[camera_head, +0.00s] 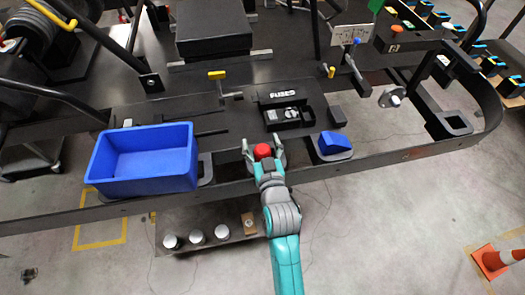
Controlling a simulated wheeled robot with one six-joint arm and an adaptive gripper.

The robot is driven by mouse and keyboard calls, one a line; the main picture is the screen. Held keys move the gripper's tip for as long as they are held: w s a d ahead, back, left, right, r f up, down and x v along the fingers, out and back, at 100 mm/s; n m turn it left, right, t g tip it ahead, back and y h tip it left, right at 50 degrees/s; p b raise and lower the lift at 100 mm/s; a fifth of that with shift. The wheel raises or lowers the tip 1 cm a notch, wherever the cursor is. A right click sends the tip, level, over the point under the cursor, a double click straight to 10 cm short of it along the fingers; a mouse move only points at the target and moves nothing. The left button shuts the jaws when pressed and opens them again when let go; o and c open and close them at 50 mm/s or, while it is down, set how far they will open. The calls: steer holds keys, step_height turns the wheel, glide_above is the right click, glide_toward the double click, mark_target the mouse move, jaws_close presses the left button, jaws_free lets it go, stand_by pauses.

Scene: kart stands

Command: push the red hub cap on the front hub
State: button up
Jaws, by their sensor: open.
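The red hub cap (262,151) shows as a small round red piece between the fingers of my gripper (262,147). The gripper is open, with one finger on each side of the cap. Whether either finger touches the cap is too small to tell. My arm reaches up to it from the bottom of the view. A silver round hub (390,97) sticks out at the right part of the kart frame and looks bare; I cannot tell for sure that it is the front hub. What lies under the cap is hidden.
A blue open bin (144,187) stands left of my gripper. A blue wedge-shaped piece (335,143) is close on the right. The black FUSES box (284,103) lies just behind. Several silver-topped cylinders (196,237) stand on a lower shelf. An orange cone (492,261) is on the floor.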

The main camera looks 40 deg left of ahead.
steer(key=c, duration=1.1)
steer(key=shift+o, duration=0.2)
step_height(320, 180, up, 10)
